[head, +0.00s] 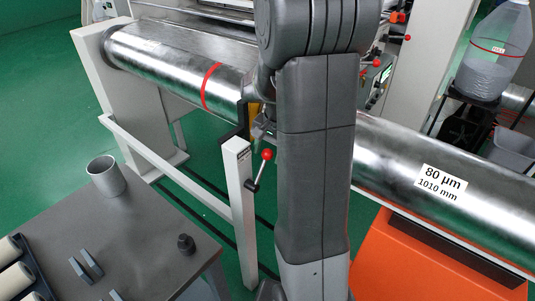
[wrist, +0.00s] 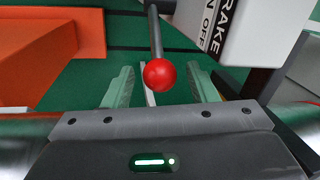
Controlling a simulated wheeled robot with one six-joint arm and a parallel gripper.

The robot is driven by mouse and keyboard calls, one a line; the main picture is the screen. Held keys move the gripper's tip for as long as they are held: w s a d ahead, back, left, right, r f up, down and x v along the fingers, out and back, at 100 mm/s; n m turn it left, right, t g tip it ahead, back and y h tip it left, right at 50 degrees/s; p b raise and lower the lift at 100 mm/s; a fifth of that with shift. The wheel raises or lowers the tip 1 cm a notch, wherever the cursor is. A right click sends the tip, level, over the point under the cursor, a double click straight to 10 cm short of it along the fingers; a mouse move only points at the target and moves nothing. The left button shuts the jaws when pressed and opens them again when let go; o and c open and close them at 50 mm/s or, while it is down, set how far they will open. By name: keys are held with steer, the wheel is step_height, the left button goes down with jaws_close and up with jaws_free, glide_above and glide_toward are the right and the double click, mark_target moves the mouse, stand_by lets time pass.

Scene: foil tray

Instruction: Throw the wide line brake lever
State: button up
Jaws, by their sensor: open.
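The brake lever is a grey rod with a red ball knob (head: 266,154), mounted on a white post (head: 240,185) in front of the metal roll. In the wrist view the red knob (wrist: 160,74) appears between the two pale green fingers of my gripper (wrist: 161,82), with a gap on each side. The lever's rod (wrist: 156,32) runs up from the knob. A white housing (wrist: 250,28) beside it carries a label (wrist: 219,25) reading "BRAKE" with "ON" and "OFF". My gripper is open and holds nothing.
A large shiny roll (head: 400,165), labelled "80 µm 1010 mm", crosses behind my arm. An orange box (head: 420,262) stands below it at right. A grey table (head: 140,240) with a cup (head: 105,176) and small parts is at lower left. Green floor shows between them.

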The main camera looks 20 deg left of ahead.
steer(key=shift+a+f, duration=0.1)
steer(key=shift+f, duration=0.55)
jaws_close()
steer(key=shift+s+a+r+t+b, duration=0.15)
steer(key=shift+s+t+b, duration=0.15)
steer(key=shift+s, duration=0.05)
steer(key=shift+s+a+r+t+h, duration=0.1)
steer(key=shift+s+r+t+h, duration=0.2)
steer(key=shift+t, duration=0.1)
